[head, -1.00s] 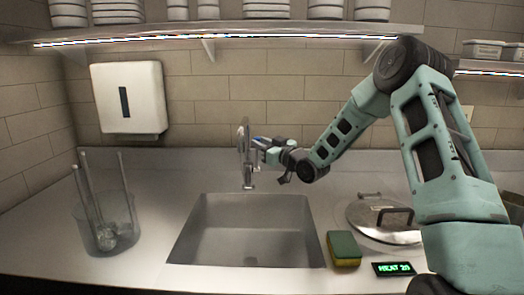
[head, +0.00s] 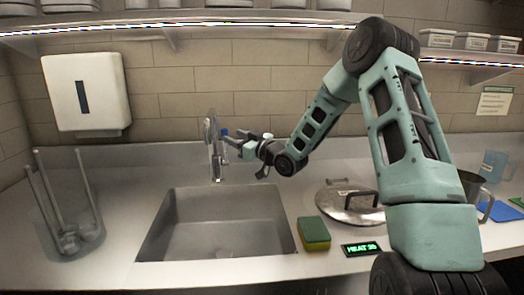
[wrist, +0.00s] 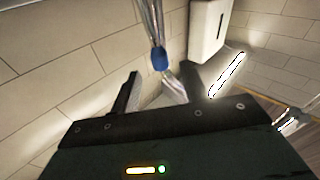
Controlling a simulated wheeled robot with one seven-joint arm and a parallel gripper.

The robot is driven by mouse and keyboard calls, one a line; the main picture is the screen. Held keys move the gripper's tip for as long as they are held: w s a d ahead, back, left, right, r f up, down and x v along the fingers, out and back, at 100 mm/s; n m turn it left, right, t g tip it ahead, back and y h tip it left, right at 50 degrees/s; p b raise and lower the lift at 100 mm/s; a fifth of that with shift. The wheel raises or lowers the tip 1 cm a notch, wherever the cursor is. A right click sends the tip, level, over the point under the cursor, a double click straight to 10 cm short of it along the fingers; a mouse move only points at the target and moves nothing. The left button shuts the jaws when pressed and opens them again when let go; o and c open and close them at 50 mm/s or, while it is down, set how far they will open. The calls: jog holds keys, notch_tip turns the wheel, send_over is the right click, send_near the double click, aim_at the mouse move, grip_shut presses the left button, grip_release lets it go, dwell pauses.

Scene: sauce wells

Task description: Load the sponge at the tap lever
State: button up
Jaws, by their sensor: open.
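The green and yellow sponge (head: 313,233) lies on the counter just right of the sink, green side up. The chrome tap (head: 214,158) stands behind the sink. A small blue piece (head: 225,132) shows at its upper right, probably on the lever. My gripper (head: 231,141) is at the tap's right side, close to the blue piece. In the wrist view, my gripper's open fingers (wrist: 158,88) stand either side of the chrome metal with its blue band (wrist: 160,60). I cannot tell whether they touch it. Nothing is held.
The sink (head: 160,222) is empty. A round lid (head: 345,205) and a display (head: 361,248) sit right of the sponge. A clear container with utensils (head: 68,240) stands at left. A dispenser (head: 87,93) hangs on the wall. My arm spans the right side.

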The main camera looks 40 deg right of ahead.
jog(key=b+v, duration=0.2)
jog(key=v, duration=1.2)
jog(key=w+a+f+n+g+p, duration=0.1)
jog(key=a+g, duration=0.2)
jog(key=a, duration=0.3)
jog(key=w+a+f+g, duration=0.2)
jog(key=a, duration=0.5)
jog(key=s+a+f+n+g+p, duration=0.1)
jog(key=s+a+g, duration=0.2)
jog(key=a, duration=0.3)
jog(key=s+a+f+g, duration=0.2)
jog(key=s+a, duration=0.1)
jog(key=a, duration=0.2)
jog(key=s+a+n+g+h+p, duration=0.1)
jog(key=s+a+g, duration=0.3)
jog(key=s, duration=0.9)
jog(key=s+a+r+n+g+h+p, duration=0.1)
jog(key=s+a+g, duration=0.4)
jog(key=s, duration=0.8)
jog(key=shift+s+a+h, duration=0.35)
jog(key=shift+a+h, duration=0.25)
jog(key=shift+a, duration=0.25)
